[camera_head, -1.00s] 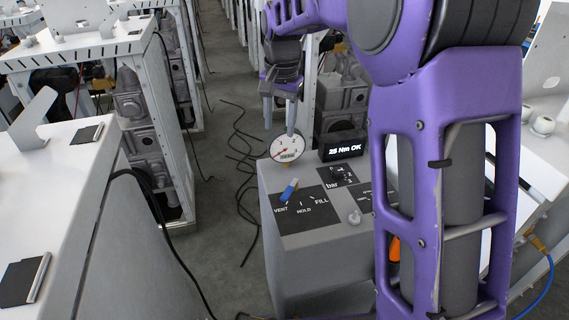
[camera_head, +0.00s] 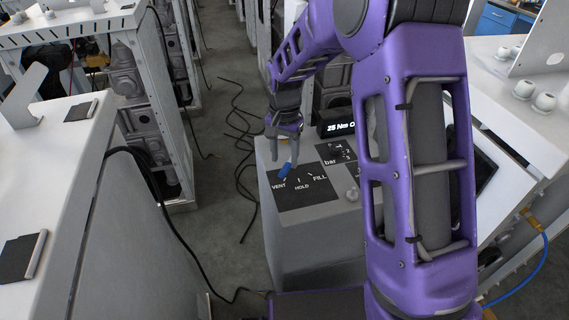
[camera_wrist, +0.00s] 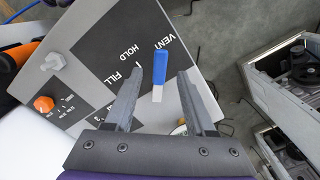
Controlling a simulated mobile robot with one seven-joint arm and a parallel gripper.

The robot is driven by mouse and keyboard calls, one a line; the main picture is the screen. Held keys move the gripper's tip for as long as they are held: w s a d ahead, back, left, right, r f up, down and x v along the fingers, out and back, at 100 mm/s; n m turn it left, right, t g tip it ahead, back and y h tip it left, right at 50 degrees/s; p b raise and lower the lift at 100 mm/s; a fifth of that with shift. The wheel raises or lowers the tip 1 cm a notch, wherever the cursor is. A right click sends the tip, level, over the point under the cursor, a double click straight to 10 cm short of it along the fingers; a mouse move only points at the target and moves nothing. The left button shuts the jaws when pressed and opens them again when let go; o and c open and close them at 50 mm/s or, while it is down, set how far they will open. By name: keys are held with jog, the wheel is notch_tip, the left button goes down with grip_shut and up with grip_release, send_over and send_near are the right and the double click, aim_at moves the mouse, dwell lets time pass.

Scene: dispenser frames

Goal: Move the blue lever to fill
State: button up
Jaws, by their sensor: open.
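The blue lever (camera_head: 284,170) sits on the black panel (camera_head: 306,199) of the grey dispenser box (camera_head: 318,245), on the VENT side of the marks VENT, HOLD and FILL. In the wrist view the lever (camera_wrist: 160,68) has a blue grip and a white lower part. My gripper (camera_head: 281,158) is just above and behind the lever. In the wrist view my gripper (camera_wrist: 158,88) is open, with one finger on each side of the lever's white part and gaps between. Whether the fingers are down at lever height, I cannot tell.
A grey knob (camera_head: 352,194) stands right of the lever panel. An orange knob (camera_wrist: 44,104) shows in the wrist view. Black cables (camera_head: 240,135) lie on the floor at left.

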aim_at(288, 169)
jog(key=shift+f, duration=1.45)
jog(key=shift+c, duration=0.3)
grip_shut()
